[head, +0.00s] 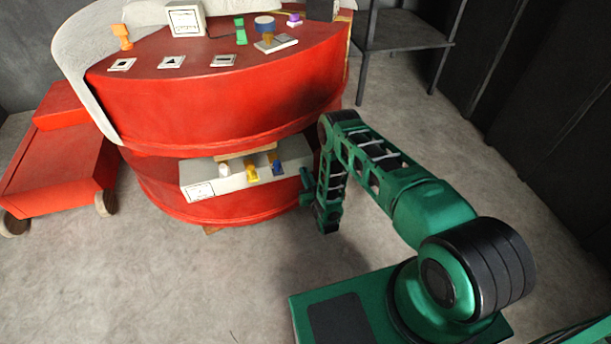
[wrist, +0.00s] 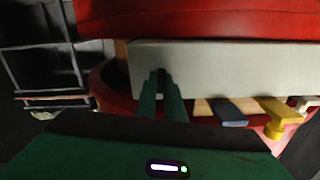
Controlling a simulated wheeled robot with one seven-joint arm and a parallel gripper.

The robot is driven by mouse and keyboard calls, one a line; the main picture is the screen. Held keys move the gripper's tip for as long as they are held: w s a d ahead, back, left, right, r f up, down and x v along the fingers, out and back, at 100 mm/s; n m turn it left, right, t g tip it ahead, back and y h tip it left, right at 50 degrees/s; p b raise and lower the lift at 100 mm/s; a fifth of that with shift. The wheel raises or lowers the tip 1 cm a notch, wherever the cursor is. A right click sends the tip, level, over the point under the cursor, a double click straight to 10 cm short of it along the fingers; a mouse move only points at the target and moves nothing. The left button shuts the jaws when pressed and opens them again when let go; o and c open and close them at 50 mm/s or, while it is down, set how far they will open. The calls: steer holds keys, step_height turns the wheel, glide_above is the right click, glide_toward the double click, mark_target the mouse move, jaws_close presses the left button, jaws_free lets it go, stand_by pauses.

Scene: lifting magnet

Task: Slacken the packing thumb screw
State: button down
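The lower grey panel (head: 247,174) sits in the gap between the upper and lower red drums. It carries a white knob (head: 224,170), a yellow one (head: 252,172) and a blue one (head: 277,166). I cannot tell which part is the packing thumb screw. My gripper (head: 307,181) is at the panel's right end in the head view, beside the blue knob. In the wrist view its two green fingers (wrist: 161,85) stand close together in front of the grey panel face (wrist: 230,62). Something dark shows between their tips, too unclear to name. The blue (wrist: 228,112) and yellow (wrist: 279,117) parts lie right of the fingers.
The upper red drum (head: 220,110) overhangs the panel, with several coloured fittings on its top. A red wheeled cart (head: 62,165) stands at left. A dark metal stand (head: 405,32) is behind at right. The concrete floor (head: 170,275) in front is clear.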

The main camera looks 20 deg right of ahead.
steer(key=shift+n, duration=1.1)
steer(key=c, duration=1.9)
jaws_free()
steer(key=shift+o, duration=0.2)
steer(key=s, duration=1)
steer(key=shift+s+d, duration=0.3)
steer(key=shift+s, duration=0.1)
steer(key=shift+w, duration=0.1)
